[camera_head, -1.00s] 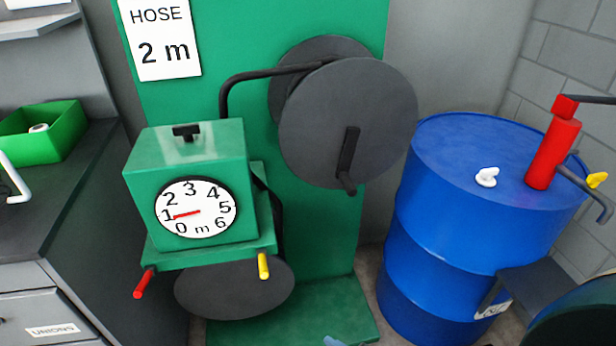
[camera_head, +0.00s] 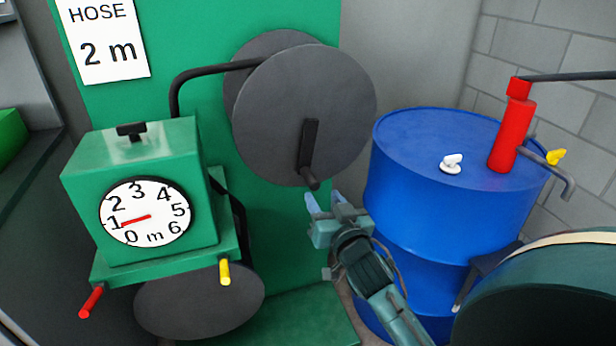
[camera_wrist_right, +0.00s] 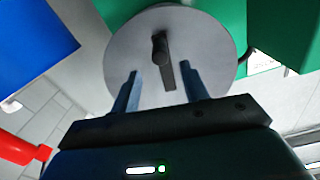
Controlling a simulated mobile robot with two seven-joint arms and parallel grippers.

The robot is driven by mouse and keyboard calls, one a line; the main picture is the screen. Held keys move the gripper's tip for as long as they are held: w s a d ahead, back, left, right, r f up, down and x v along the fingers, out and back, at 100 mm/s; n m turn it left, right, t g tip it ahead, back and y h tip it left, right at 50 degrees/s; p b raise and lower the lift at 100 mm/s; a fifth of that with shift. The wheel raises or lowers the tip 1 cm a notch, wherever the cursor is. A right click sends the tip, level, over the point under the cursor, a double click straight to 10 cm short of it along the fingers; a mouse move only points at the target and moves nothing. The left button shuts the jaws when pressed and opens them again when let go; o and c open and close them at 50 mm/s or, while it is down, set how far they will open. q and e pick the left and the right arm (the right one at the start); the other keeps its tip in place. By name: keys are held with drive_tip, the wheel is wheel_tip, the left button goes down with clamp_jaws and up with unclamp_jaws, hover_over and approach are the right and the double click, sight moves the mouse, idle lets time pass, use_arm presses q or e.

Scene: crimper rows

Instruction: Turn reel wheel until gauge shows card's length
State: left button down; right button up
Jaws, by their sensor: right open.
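The grey reel wheel (camera_head: 300,105) hangs in front of the green back panel. Its black crank handle (camera_head: 309,150) points down, with the knob at its lower end. The gauge (camera_head: 146,212) on the green box has a red needle pointing at about 1. The white card (camera_head: 102,38) reads "HOSE 2 m". My right gripper (camera_head: 326,203) is open and empty, just below and right of the crank knob, apart from it. In the right wrist view the wheel (camera_wrist_right: 135,50) and crank (camera_wrist_right: 164,60) show ahead, between and beyond the two fingers (camera_wrist_right: 160,88). My left gripper is not in view.
A blue drum (camera_head: 440,210) stands right of the wheel, with a red pump (camera_head: 511,130) and a white cap (camera_head: 451,163) on top. The green box (camera_head: 140,170) carries red (camera_head: 91,302) and yellow (camera_head: 224,271) handles below. A dark round plate (camera_head: 200,300) sits under it.

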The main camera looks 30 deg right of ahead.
sight(308, 175)
drive_tip(key=x, duration=1)
drive_tip(key=shift+w, duration=0.35)
drive_tip(key=shift+a, duration=0.1)
drive_tip(key=shift+c, duration=0.6)
clamp_jaws()
